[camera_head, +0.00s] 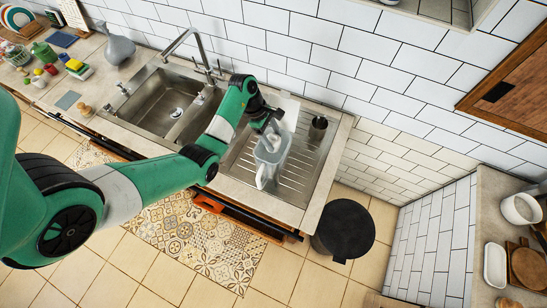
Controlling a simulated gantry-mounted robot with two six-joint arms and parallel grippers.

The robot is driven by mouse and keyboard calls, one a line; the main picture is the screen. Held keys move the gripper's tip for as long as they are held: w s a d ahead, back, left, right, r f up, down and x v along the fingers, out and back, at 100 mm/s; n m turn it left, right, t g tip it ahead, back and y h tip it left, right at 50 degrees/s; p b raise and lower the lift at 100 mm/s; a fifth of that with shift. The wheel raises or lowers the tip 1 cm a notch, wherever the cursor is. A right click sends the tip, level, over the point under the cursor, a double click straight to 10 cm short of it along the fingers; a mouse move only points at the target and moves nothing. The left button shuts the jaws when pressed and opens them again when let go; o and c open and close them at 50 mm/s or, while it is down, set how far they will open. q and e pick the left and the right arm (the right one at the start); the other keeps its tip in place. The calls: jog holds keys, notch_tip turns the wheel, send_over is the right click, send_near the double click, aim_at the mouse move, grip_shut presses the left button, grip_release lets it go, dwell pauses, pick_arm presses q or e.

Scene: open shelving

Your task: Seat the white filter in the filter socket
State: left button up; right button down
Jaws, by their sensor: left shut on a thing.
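My left gripper (271,130) is over the draining board beside the sink, at the top of a pale grey jug (271,160) with a white handle. The gripper is shut on a small pale thing at the jug's mouth, which I take to be the white filter; the fingers hide most of it. The filter socket is not clearly visible; the gripper covers the jug's opening. I cannot tell whether the filter touches the socket. My right gripper is not in view.
A flat white piece (290,108) lies behind the gripper. A dark metal cup (318,128) stands to the jug's right on the ribbed steel draining board (297,180). The double sink (160,100) and tap (178,42) are to the left. A black bin (346,228) stands on the floor.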

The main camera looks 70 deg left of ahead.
pick_arm(q)
notch_tip(320, 180, down, 6)
jog(key=shift+r+b, duration=0.15)
jog(key=shift+b, duration=0.3)
jog(key=shift+f+b, duration=0.5)
jog(key=shift+f, duration=1.5)
jog(key=shift+f, duration=0.1)
jog(key=shift+s+f+b, duration=0.1)
jog(key=shift+f+b, duration=0.4)
jog(key=shift+f, duration=0.05)
jog(key=o, duration=1.4)
jog(key=shift+f, duration=0.15)
jog(key=v, duration=0.1)
jog(key=p+v, duration=0.2)
jog(key=shift+d+r, duration=0.2)
jog(key=shift+r, duration=0.25)
jog(key=p+v, duration=0.1)
jog(key=v, duration=0.8)
jog(key=shift+a+r, duration=0.2)
jog(key=shift+r, duration=0.2)
